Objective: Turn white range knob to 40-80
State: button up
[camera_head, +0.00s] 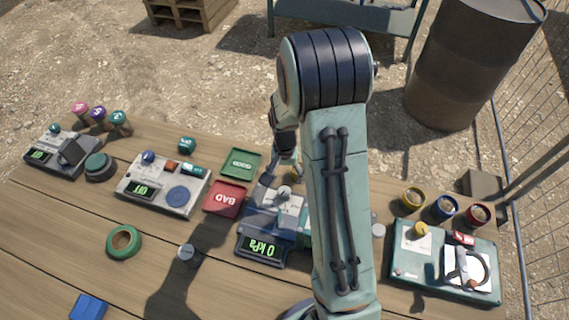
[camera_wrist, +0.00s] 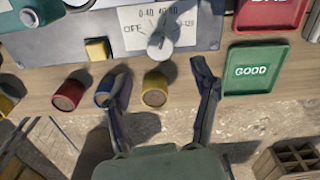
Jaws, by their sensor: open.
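The white range knob (camera_wrist: 160,44) sits on the grey panel device (camera_wrist: 60,45) beside a white scale plate (camera_wrist: 133,18). The plate carries OFF, 0-40 and further ranges, partly covered by the knob. I cannot tell exactly which mark the knob points at. In the head view the knob (camera_head: 284,192) shows left of my arm, above the display reading 0 kPa (camera_head: 259,247). My gripper (camera_wrist: 161,70) is open and empty, its fingertips to either side of the knob in the wrist picture, apart from it. In the head view my arm hides part of the device.
A yellow cup (camera_wrist: 154,90), a blue cup (camera_wrist: 104,92) and a red cup (camera_wrist: 69,94) stand along the device's edge. The green GOOD tray (camera_wrist: 252,70) and red BAD tray (camera_head: 226,199) lie beside it. Another device (camera_head: 445,262) stands at the right.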

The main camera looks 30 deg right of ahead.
notch_tip(320, 180, up, 6)
dwell(0.6)
notch_tip(320, 180, up, 7)
jog(key=n+t, duration=0.1)
jog(key=t, duration=0.1)
send_over(284, 191)
jog(key=w+a, duration=0.1)
jog(key=a, duration=0.2)
jog(key=s+a+r+n+t, duration=0.1)
jog(key=s+a+r+n, duration=0.1)
jog(key=s+a+r, duration=0.3)
jog(key=s+a+f+n+g, duration=0.1)
jog(key=s+n, duration=0.1)
jog(key=s, duration=0.6)
jog(key=s+a+n+g, duration=0.2)
jog(key=s+n, duration=0.1)
jog(key=s, duration=0.5)
jog(key=shift+s+f+y, duration=0.15)
jog(key=shift+f+y, duration=0.25)
dwell(0.4)
